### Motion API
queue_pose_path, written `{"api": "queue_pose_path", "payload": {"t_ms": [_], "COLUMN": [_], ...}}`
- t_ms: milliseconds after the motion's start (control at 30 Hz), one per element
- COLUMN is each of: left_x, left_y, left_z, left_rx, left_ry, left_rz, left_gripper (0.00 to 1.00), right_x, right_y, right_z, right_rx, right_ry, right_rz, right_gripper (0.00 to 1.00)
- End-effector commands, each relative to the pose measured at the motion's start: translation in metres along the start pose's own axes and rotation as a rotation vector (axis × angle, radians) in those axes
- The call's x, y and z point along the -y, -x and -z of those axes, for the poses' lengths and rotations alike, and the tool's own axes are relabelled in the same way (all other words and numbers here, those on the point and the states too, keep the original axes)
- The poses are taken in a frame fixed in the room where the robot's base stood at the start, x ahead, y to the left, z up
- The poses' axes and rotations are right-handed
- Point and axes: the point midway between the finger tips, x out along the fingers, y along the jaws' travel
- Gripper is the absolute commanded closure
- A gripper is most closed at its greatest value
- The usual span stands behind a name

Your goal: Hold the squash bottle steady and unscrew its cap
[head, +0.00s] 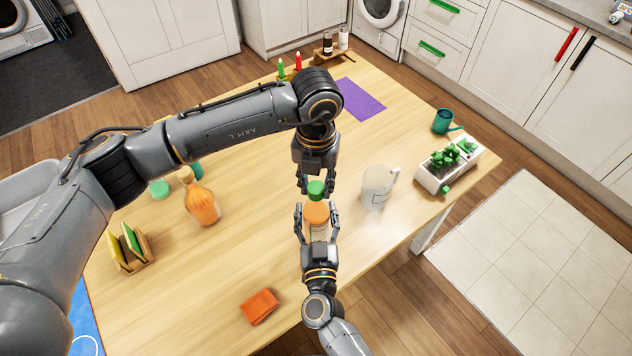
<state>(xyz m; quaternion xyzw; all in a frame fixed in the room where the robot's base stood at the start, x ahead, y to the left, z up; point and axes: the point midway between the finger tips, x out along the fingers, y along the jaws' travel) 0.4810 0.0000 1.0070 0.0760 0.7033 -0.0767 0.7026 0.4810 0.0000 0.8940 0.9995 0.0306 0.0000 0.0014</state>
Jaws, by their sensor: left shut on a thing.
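The squash bottle (316,213) has an orange upper part and a pale label, and stands upright near the table's front edge. Its green cap (316,188) shows right above the orange part; I cannot tell whether it is still seated on the neck. My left gripper (316,184) points down from above and is shut on the cap. My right gripper (317,218) reaches in from the front, with one finger on each side of the bottle. I cannot tell whether those fingers touch it. The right gripper hides the bottle's lower part.
A clear jug (376,188) stands close to the right of the bottle. A white planter (447,168) and a green watering can (442,121) are farther right. An orange-filled bottle (202,205) and a sponge rack (128,249) are left. A folded orange cloth (259,306) lies in front.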

Motion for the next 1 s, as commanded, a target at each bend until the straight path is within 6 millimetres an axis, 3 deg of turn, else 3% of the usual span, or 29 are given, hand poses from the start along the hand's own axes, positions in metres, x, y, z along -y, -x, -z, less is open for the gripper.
{"api": "queue_pose_path", "payload": {"t_ms": [400,533,667,1000], "left_x": [0.0002,-0.0001,-0.0004,-0.0006], "left_y": [0.0006,0.0007,0.001,0.0012], "left_z": [-0.0002,-0.0002,-0.0004,-0.0006], "left_rx": [0.001,0.001,0.002,0.003], "left_ry": [0.913,1.134,1.254,1.248], "left_rz": [0.0,-0.001,-0.001,-0.001], "left_gripper": [1.0,1.0,1.0,1.0], "right_x": [-0.0003,-0.0003,-0.0003,-0.0003], "right_y": [0.0001,0.0001,0.0001,0.0001], "right_z": [0.0002,0.0002,0.0001,0.0], "right_rx": [-0.001,-0.001,0.0,0.0], "right_ry": [0.0,0.0,0.0,0.0], "right_rz": [-0.001,-0.001,-0.001,-0.001], "right_gripper": [1.0,1.0,1.0,1.0]}}
